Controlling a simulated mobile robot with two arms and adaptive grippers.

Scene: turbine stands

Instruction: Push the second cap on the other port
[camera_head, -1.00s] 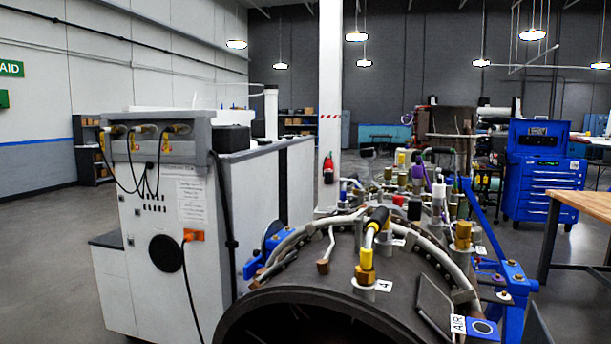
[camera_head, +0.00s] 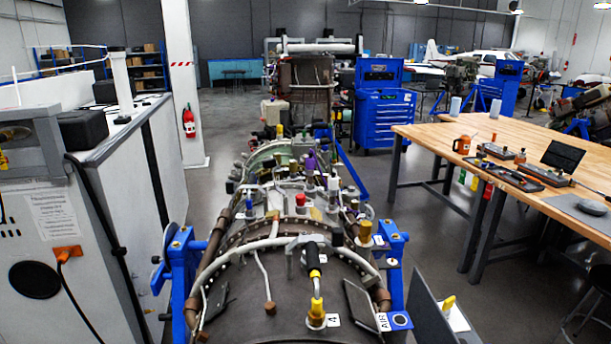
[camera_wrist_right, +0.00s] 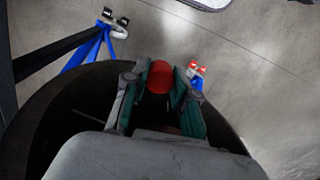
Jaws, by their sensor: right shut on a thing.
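In the right wrist view my right gripper (camera_wrist_right: 158,98) is shut on a red cap (camera_wrist_right: 160,76), held between its teal finger pads. The dark round rim of a large body (camera_wrist_right: 62,92) lies below it. In the head view the turbine (camera_head: 272,292) stands in the middle, with several fittings and coloured caps along its top. A red cap (camera_head: 300,200) sits farther back. I cannot tell which port is the other one. Neither gripper shows in the head view.
A wooden workbench (camera_head: 455,142) with tools stands at the right, and a white cabinet (camera_head: 60,215) at the left. Blue stand brackets (camera_head: 180,280) flank the turbine. A blue tool chest (camera_head: 380,118) stands behind. Grey floor is open between turbine and bench.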

